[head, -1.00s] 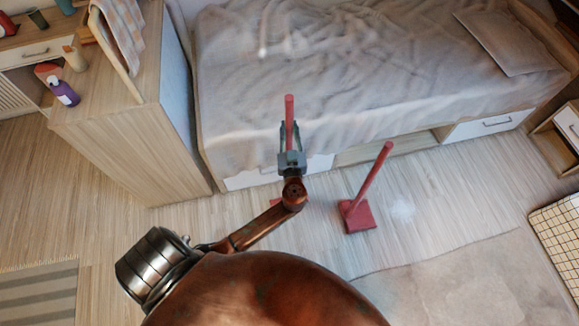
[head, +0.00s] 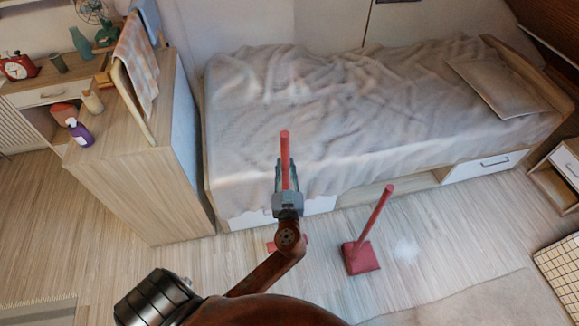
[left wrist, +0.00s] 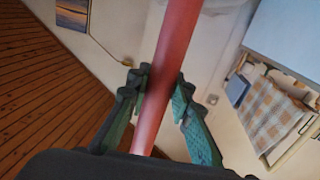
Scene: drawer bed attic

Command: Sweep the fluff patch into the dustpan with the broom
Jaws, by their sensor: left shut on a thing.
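My left gripper (head: 287,180) is shut on the red handle of the broom (head: 285,146), in front of the bed. In the left wrist view the broom's handle (left wrist: 168,75) runs between the two fingers. A bit of the broom's red head shows low beside my arm; the rest is hidden behind the arm. The red dustpan (head: 362,258) stands on the floor to the right, its long handle tilted up to the right. The pale fluff patch (head: 405,249) lies on the floor just right of the dustpan, apart from it. My right gripper is not in view.
The bed (head: 330,130) with drawers runs along the back. A wooden cabinet (head: 130,185) stands at the left. A grey rug (head: 480,305) lies at the front right, and a small open unit (head: 553,172) stands at the right. The floor around the fluff is clear.

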